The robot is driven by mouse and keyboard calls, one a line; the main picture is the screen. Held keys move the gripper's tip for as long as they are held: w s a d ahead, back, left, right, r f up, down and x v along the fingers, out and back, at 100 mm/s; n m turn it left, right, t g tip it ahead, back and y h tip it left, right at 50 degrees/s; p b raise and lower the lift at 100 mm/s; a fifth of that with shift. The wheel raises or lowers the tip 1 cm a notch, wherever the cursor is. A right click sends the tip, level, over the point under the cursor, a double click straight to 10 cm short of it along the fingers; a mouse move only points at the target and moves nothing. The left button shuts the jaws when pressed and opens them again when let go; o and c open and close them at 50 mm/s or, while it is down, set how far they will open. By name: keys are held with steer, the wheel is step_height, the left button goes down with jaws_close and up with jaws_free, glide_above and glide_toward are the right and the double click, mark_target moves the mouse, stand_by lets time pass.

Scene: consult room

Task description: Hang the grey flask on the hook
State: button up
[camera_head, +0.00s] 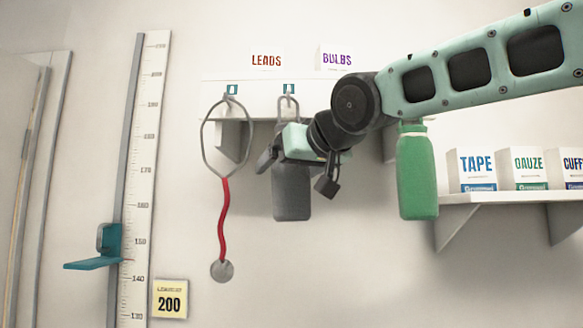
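The grey flask (292,200) is upright below the shelf, in the middle of the picture. A thin grey loop (281,106) rises above it to the hook (289,95) under a teal tag on the shelf's front. The loop appears to be over the hook, though the exact contact is too small to tell. My gripper (296,173) is in front of the flask's upper part and hides its neck. Its dark fingers are spread, one on each side of the flask, and look open.
A stethoscope with a red tube (223,215) hangs from the hook at left, close to my gripper. A green flask (417,175) hangs at right below my arm. Boxes stand on the right shelf (500,197). A height gauge (146,170) is at left.

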steer(key=b+v, duration=0.6)
steer(key=v, duration=1.1)
steer(key=shift+s+d, duration=0.15)
steer(key=s+a+f+n+g+h, duration=0.1)
steer(key=f+g, duration=0.1)
steer(key=f, duration=0.9)
steer(key=a+f+g+h+b, duration=0.1)
steer(key=a+f+g, duration=0.15)
steer(key=f, duration=0.95)
steer(key=s+f+n+g+h, duration=0.1)
steer(key=f+g, duration=0.2)
steer(key=f, duration=0.8)
steer(key=s+d+f+g+h, duration=0.1)
steer(key=s+d+f+g, duration=0.1)
steer(key=s+d+f, duration=0.2)
steer(key=s+d+f+g+h, duration=0.2)
steer(key=s+f, duration=0.9)
steer(key=f, duration=0.8)
steer(key=d+g, duration=0.1)
steer(key=d, duration=0.1)
steer(key=shift+d+g+b, duration=0.3)
steer(key=shift+d+g, duration=0.05)
steer(key=shift+f, duration=0.1)
